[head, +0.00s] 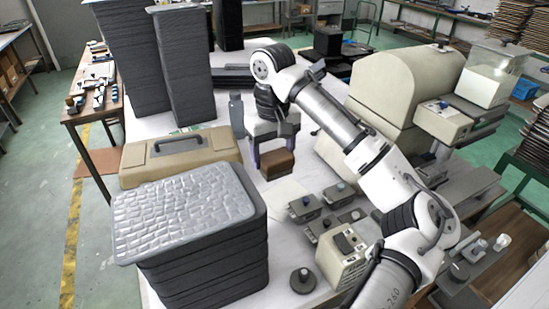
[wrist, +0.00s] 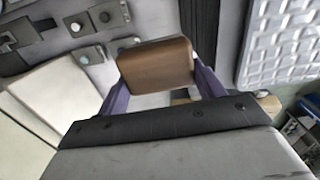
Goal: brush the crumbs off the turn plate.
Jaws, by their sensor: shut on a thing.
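My gripper (head: 276,158) is over the middle of the table, its purple fingers shut on a brown block (head: 278,166) with rounded edges. In the wrist view the block (wrist: 156,64) sits between the two fingers (wrist: 160,82). It may be the brush; no bristles show. A flat cream plate (head: 286,199) lies on the table just below and in front of the block in the head view. It may be the turn plate, but I cannot be sure. I cannot make out any crumbs. Whether the block touches the surface below is unclear.
A stack of grey trays (head: 190,212) stands at the front left, with a tan toolbox (head: 178,156) behind it. Tall dark stacks (head: 185,65) rise at the back left. Several small knobbed units (head: 304,208) and a beige control box (head: 345,258) stand right. A large cream machine (head: 405,90) is behind my arm.

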